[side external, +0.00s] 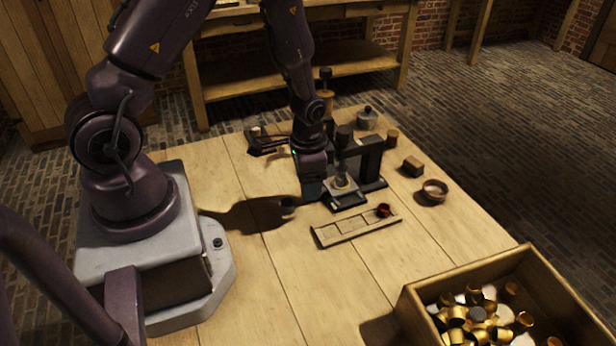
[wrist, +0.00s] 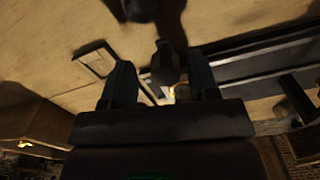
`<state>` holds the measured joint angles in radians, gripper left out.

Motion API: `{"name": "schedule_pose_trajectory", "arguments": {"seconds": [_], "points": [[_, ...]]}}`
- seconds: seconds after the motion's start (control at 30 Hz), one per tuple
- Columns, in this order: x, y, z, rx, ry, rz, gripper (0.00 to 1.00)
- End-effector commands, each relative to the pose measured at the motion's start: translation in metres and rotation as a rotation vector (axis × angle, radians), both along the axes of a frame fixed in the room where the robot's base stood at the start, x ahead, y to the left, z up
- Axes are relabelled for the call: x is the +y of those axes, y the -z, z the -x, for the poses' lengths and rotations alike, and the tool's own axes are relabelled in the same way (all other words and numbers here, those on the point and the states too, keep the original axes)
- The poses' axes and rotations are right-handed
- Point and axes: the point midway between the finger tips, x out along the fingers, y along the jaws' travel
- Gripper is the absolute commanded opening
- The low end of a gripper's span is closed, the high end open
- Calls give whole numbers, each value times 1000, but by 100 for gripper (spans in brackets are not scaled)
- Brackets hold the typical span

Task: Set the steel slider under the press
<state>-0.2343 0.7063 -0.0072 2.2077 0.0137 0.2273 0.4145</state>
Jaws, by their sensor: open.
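The press (side external: 362,160) is a dark frame with a dark knob on top, standing near the middle of the table. The steel slider appears to be the small grey plate (side external: 336,189) at the press's front, with a pale round piece on it; its exact seating is unclear. My gripper (side external: 311,188) is low, just left of the press and plate. In the wrist view its two fingers (wrist: 160,62) are apart, with a dark knobbed part (wrist: 166,66) showing between or beyond them. I see nothing clearly held; contact is hidden.
A shallow wooden tray (side external: 330,236) with compartments lies in front of the press, a dark red cup (side external: 383,210) at its right end. A bowl (side external: 433,191) and small block (side external: 413,167) stand right. A crate (side external: 410,301) of brass pieces is front right. The table's front middle is clear.

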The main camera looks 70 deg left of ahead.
Motion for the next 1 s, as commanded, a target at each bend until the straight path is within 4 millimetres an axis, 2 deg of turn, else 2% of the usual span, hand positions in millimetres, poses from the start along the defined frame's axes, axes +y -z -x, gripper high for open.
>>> {"name": "schedule_pose_trajectory", "arguments": {"seconds": [0.13,0.23,0.6,0.7,0.83,1.0], "points": [[1,-7,0,-2,-1,-2,55],[1,-20,-1,-5,-1,-2,55],[0,-97,-1,-7,0,-2,55],[0,-113,-1,-5,0,-1,55],[0,-125,0,-2,0,-1,55],[0,-130,0,0,0,1,55]]}}
